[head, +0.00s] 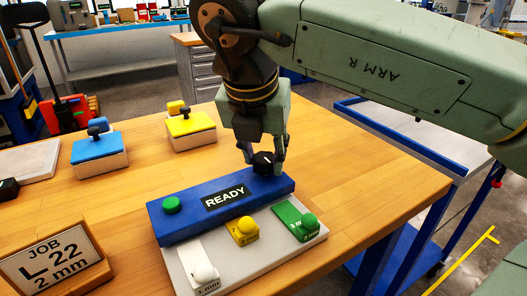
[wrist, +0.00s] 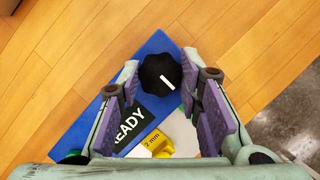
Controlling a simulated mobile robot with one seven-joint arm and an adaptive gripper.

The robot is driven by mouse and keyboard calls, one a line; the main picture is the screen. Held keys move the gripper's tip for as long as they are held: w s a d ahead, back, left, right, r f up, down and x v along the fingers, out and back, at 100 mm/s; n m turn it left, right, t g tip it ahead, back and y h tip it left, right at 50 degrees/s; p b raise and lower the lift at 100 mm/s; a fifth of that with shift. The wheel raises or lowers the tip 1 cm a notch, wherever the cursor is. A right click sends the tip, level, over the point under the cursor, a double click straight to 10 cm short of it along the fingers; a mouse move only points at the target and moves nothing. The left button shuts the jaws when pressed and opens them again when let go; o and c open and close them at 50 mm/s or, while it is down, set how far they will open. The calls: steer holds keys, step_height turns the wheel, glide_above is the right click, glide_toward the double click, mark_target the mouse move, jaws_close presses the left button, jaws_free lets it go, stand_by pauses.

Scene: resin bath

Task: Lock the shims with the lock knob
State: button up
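The black lock knob (head: 264,162) stands at the right end of the blue bar (head: 178,222), which bears a READY label (head: 226,197). My gripper (head: 265,160) points down with a finger on each side of the knob. In the wrist view the knob (wrist: 160,74) fills the space between the purple pads, which look shut on it. Its white pointer line slants to the lower right there. A white 1 mm shim (head: 197,264), a yellow 2 mm shim (head: 242,231) and a green 3 mm shim (head: 297,222) lie on the pale base in front of the bar.
A green button (head: 171,204) is on the bar's left end. A job card (head: 52,262) reads L 22, 2 mm. Blue-topped (head: 98,150) and yellow-topped (head: 191,126) blocks stand behind. The wooden table (head: 370,180) is clear to the right.

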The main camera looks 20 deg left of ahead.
steer(key=o, duration=0.4)
steer(key=shift+r, duration=0.1)
steer(key=v, duration=0.7)
steer(key=shift+s+r, duration=0.15)
stand_by(0.4)
